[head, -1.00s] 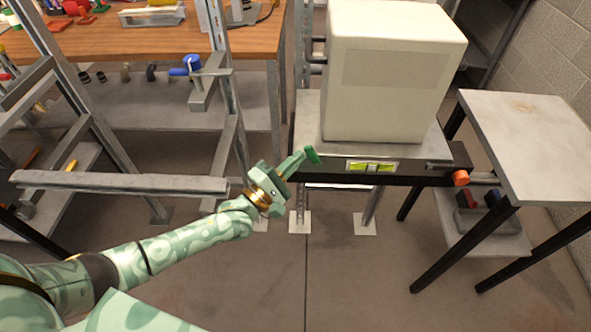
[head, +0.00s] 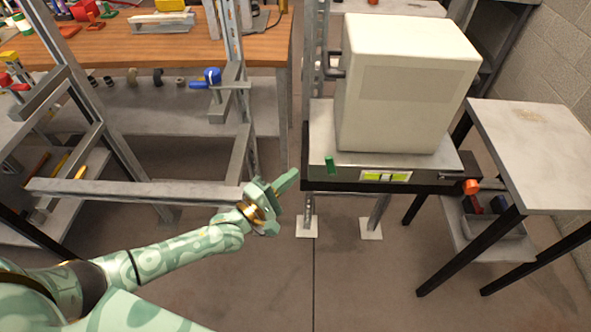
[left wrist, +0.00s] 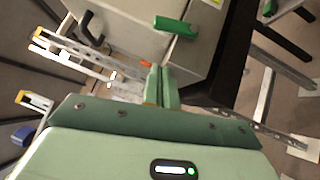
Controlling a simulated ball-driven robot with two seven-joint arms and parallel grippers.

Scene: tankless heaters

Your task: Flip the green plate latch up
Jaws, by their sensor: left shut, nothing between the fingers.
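The green plate latch (head: 330,165) is a small green tab on the front left of the metal base (head: 345,171) under the white heater box (head: 405,90). It stands close to upright in the head view. In the left wrist view the latch (left wrist: 177,26) is a green bar just beyond the fingertips. My left gripper (head: 287,182) is shut and empty, left of the latch and a little lower, with a visible gap between them. Its two fingers show pressed together in the left wrist view (left wrist: 161,84). My right gripper is not in view.
A metal frame (head: 140,192) stands at left, before a workbench (head: 110,52). A side table (head: 540,150) stands at right. Floor below the base is open.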

